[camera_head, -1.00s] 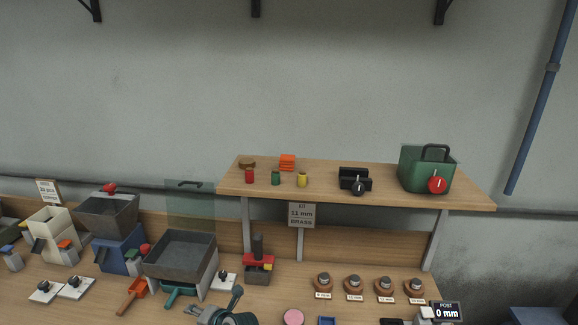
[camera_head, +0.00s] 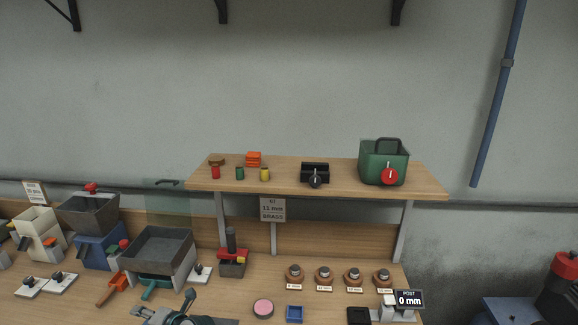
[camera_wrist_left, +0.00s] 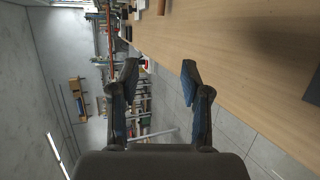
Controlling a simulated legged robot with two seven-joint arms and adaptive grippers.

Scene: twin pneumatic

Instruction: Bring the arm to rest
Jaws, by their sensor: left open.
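My left gripper (camera_head: 165,305) is at the bottom edge of the head view, in front of the grey tray, and only partly shows. In the left wrist view the two fingers (camera_wrist_left: 157,80) stand wide apart with nothing between them. Past the fingers lie the bench's wooden top (camera_wrist_left: 235,65) and the tiled floor (camera_wrist_left: 258,152). My right gripper is in neither view.
A grey tray (camera_head: 158,248) stands on the bench behind my left gripper. A pink disc (camera_head: 263,308) and a blue tray (camera_head: 295,313) lie to its right. A raised shelf (camera_head: 335,185) carries a green bin (camera_head: 372,163). A "0 mm" display (camera_head: 408,299) stands at right.

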